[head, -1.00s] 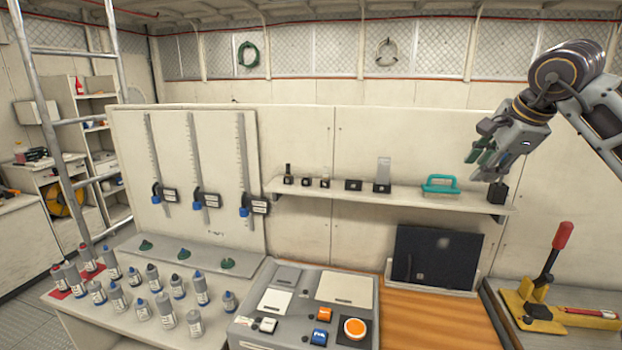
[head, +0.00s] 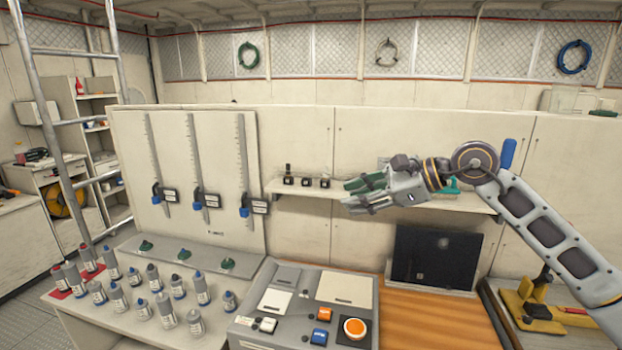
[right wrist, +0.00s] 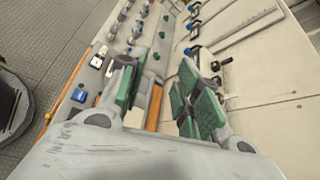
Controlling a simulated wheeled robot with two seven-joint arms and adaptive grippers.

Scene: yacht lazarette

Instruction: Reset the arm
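My right arm (head: 540,225) comes in from the right in the head view. My right gripper (head: 350,195) points left, in front of the wall shelf (head: 460,200) and above the control console. In the right wrist view the green-padded fingers of the right gripper (right wrist: 163,90) stand apart with nothing between them. The gripper and arm hide part of the shelf and some things on it. My left gripper is in neither view.
A grey console (head: 258,310) with buttons stands at the front. Several bottles (head: 165,310) stand to its left. Three sliding gauges (head: 200,195) hang on the panel. A dark screen (head: 435,257) and a yellow tool with a lever (head: 535,300) are at the right.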

